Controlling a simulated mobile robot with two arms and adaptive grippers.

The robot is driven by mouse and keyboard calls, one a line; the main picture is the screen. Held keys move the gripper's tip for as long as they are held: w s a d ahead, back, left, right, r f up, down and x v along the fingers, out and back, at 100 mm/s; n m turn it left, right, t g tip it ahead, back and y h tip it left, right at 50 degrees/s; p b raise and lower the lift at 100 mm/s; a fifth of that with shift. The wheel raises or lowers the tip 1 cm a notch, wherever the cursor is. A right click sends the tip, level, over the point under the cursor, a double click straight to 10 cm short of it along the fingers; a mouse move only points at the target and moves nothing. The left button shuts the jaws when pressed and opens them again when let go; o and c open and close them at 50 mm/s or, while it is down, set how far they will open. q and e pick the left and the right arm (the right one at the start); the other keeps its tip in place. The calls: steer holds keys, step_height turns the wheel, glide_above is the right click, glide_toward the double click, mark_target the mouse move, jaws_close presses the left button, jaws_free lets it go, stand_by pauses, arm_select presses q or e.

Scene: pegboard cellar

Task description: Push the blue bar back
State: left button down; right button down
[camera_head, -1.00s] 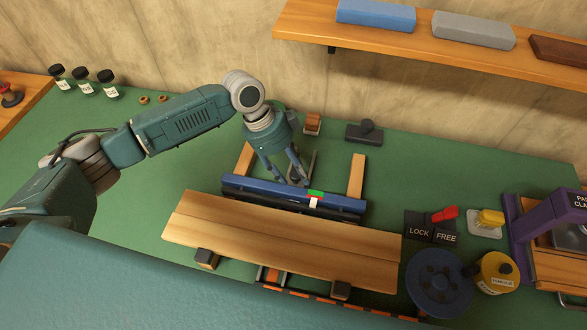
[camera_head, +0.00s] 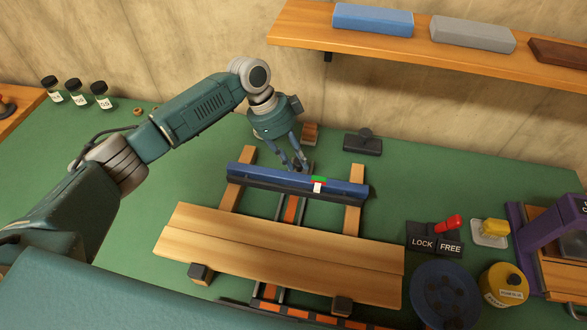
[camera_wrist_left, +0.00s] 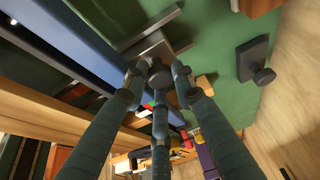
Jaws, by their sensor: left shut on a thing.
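The blue bar (camera_head: 262,178) lies across two wooden rails, parallel to and behind a light wooden board (camera_head: 280,245), with a gap between them. What joins the knob to the bar is hard to see. My right gripper is not in view.
A red lever (camera_head: 448,223) sits by the LOCK and FREE labels, on the FREE side. A blue disc (camera_head: 445,292), a yellow pot (camera_head: 503,284) and a purple clamp (camera_head: 530,235) are at right. A dark block (camera_head: 362,143) stands behind the bar.

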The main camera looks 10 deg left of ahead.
arm_select(q)
steer(key=shift+s+d+r, duration=0.15)
steer(key=shift+d+r, duration=0.05)
steer(key=c, duration=1.4)
jaws_free()
steer(key=shift+s, duration=0.1)
steer(key=v, duration=1.2)
steer(key=shift+f, duration=0.1)
